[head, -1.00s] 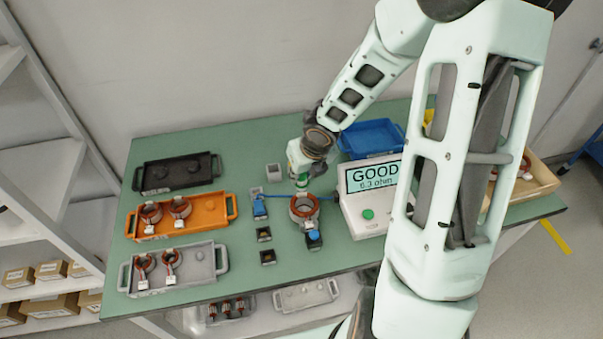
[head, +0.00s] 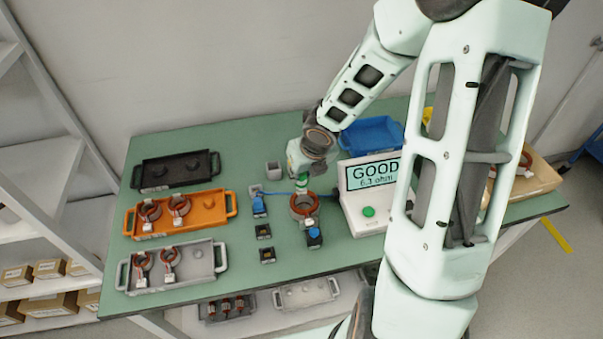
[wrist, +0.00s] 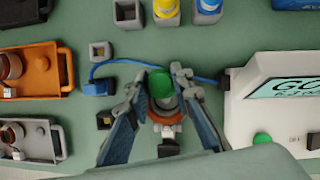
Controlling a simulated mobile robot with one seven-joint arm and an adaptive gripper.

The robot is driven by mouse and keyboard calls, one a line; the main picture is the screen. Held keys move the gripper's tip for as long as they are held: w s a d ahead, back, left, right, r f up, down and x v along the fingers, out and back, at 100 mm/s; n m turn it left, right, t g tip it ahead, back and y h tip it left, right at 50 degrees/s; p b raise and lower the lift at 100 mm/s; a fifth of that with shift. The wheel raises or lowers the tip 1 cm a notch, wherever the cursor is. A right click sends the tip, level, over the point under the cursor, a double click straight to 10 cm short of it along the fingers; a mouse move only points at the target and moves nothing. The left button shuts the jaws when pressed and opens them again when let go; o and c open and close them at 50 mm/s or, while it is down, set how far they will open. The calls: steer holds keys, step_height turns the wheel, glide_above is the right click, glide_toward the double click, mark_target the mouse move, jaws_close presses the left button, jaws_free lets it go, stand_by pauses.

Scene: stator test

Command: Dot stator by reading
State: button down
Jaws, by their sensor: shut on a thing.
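My gripper (wrist: 160,97) is shut on a green-topped marker (wrist: 160,82), held upright between the fingers. In the head view the marker's green part (head: 302,181) shows just above the stator (head: 304,203). The stator has a copper-coloured ring and a white connector, and it also shows under the marker in the wrist view (wrist: 163,117). Whether the marker's tip touches it is hidden. The tester (head: 366,222) stands right of the stator, and its screen (head: 373,174) reads GOOD with about 6 ohm. Blue clips (head: 259,205) lie left of the stator and at its front.
An orange tray (head: 227,205) and a grey tray (head: 220,263) each hold two stators; a black tray (head: 146,187) holds none. Blue (wrist: 165,10) and yellow (wrist: 207,8) markers stand in holders beside an empty holder (wrist: 127,14). A blue bin (head: 372,135) is behind the tester.

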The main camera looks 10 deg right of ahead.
step_height(320, 180, up, 4)
steer(key=p, duration=0.4)
steer(key=shift+f, duration=0.25)
steer(key=shift+r+p, duration=0.5)
steer(key=shift+r, duration=0.7)
steer(key=shift+d, duration=0.1)
